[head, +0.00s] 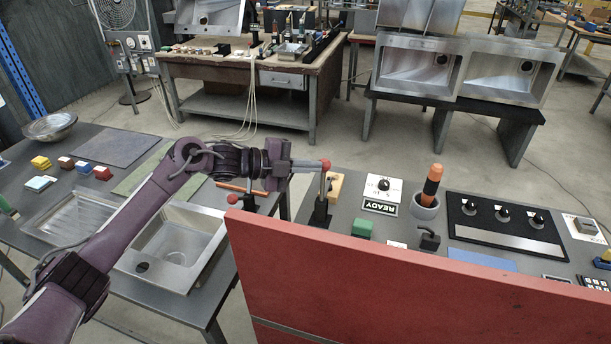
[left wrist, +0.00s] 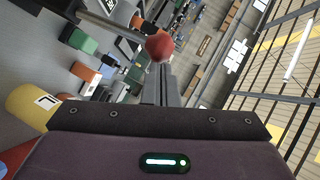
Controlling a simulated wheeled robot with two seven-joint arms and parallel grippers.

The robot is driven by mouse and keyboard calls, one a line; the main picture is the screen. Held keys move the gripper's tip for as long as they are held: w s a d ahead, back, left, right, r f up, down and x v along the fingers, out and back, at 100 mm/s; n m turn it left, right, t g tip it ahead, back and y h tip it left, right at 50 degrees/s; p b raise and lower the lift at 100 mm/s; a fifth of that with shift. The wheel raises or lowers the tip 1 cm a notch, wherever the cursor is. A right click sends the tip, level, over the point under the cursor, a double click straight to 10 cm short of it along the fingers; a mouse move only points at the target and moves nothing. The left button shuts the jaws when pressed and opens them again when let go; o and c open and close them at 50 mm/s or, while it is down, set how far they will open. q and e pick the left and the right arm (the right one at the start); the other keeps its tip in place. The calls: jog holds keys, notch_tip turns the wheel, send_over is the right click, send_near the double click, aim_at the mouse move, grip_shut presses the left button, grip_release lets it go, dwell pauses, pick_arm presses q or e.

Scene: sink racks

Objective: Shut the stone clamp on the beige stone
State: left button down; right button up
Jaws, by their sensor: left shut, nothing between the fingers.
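A clamp (head: 321,205) with a black base stands on the right-hand table, its lever upright and topped by a red ball (head: 325,164). The beige stone (head: 335,184) sits right beside and partly behind this clamp. My left gripper (head: 308,164) is shut and empty, its tips level with the red ball and very near it; I cannot tell whether they touch. In the left wrist view the red ball (left wrist: 160,47) and its metal rod show just past the shut fingers (left wrist: 157,85). My right gripper is in neither view.
A large red panel (head: 430,290) stands in front of the right-hand table. A second red-knobbed lever (head: 232,199) lies low behind its left corner. A sink (head: 175,245) is at left.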

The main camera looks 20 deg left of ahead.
pick_arm(q)
jog(key=shift+w+r+n+g+y, duration=0.15)
jog(key=shift+w+n+g+y, duration=0.35)
jog(key=shift+w, duration=0.7)
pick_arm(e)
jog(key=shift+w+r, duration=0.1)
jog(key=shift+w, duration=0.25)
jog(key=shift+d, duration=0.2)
